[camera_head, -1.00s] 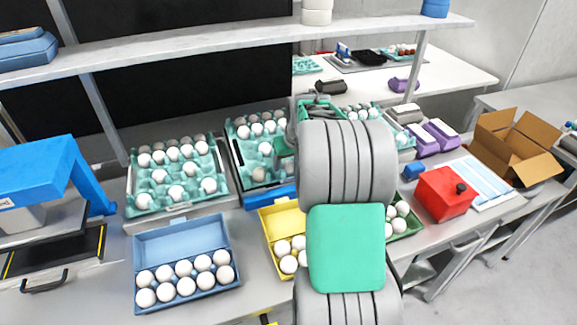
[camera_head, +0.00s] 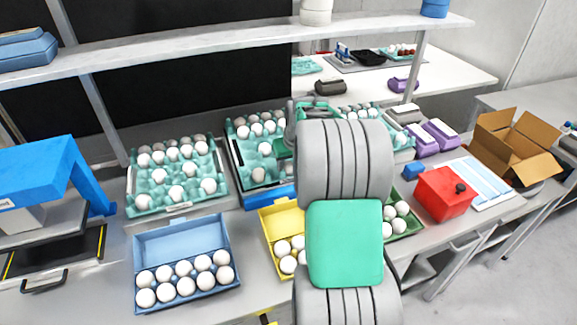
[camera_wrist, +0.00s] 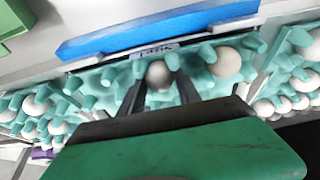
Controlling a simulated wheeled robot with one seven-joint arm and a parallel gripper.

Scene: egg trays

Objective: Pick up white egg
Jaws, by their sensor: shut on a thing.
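In the wrist view, my gripper (camera_wrist: 160,90) has its two dark fingers on either side of a pale egg (camera_wrist: 158,75) and is shut on it. That egg is at a teal egg tray (camera_wrist: 120,80), close to the tray's edge; I cannot tell whether it is lifted clear of its cup. Another white egg (camera_wrist: 227,62) sits in the tray beside it. In the head view, my arm hides the fingers and the held egg. The middle teal tray (camera_head: 240,160) there holds several white eggs, one near its front (camera_head: 258,174).
A left teal tray (camera_head: 143,203), a blue carton (camera_head: 180,240) and a yellow carton (camera_head: 280,217) stand nearby, each with eggs. A green carton (camera_head: 413,226) with eggs and a red box (camera_head: 445,193) are to the right. A shelf (camera_head: 230,42) spans above.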

